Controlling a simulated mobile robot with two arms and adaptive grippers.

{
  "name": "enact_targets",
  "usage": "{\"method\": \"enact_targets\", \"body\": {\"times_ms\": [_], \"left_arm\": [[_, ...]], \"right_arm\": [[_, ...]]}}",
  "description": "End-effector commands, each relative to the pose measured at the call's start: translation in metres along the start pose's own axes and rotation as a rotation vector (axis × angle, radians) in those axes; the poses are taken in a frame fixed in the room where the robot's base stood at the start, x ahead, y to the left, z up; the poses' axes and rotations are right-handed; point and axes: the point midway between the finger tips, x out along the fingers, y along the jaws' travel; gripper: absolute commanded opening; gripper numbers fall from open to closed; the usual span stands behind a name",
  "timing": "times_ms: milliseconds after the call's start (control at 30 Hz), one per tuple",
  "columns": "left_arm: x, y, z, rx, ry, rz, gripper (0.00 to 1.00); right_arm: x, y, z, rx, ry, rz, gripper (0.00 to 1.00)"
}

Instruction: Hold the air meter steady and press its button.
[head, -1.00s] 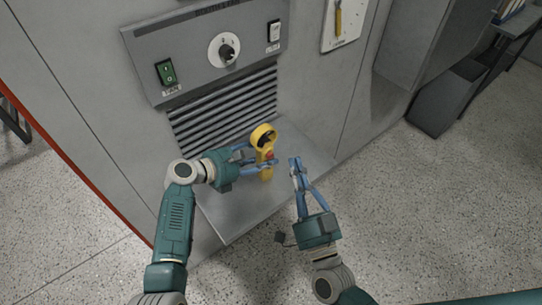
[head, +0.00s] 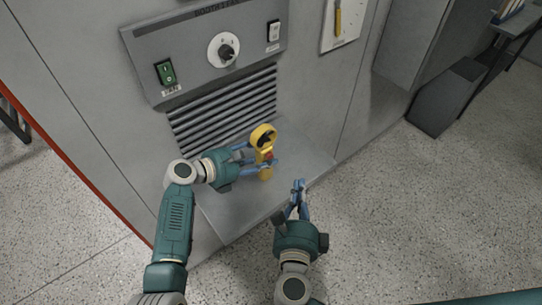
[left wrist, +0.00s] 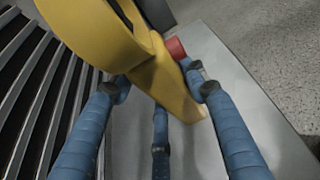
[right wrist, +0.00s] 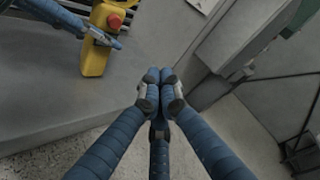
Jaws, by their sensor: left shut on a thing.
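The yellow air meter (head: 262,134) has a round ring head, a narrow handle and a red button. It stands upright over the grey ledge in front of the vent. My left gripper (head: 262,160) is shut around its handle; the left wrist view shows the yellow body (left wrist: 172,88) between the blue fingers. The red button shows in the left wrist view (left wrist: 176,48) and in the right wrist view (right wrist: 115,21). My right gripper (head: 299,186) is lower and to the right of the meter, apart from it. Its fingertips (right wrist: 160,82) are together and empty.
The ledge (head: 235,222) juts from the grey cabinet below the slatted vent (head: 225,105). Above is a panel with a dial (head: 224,48) and a green switch (head: 166,73).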

Motion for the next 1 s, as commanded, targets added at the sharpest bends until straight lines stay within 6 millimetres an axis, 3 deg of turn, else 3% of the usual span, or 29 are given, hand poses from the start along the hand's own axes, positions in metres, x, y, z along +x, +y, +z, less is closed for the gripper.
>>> {"method": "enact_targets", "body": {"times_ms": [633,1000], "left_arm": [[0.000,-0.001,-0.001,-0.001,0.001,-0.001,0.13],[0.000,0.000,-0.001,-0.001,0.001,-0.001,0.13]], "right_arm": [[0.052,0.020,0.049,-0.001,0.000,-0.002,0.00],[0.061,0.024,0.059,-0.002,-0.001,-0.001,0.00]]}}
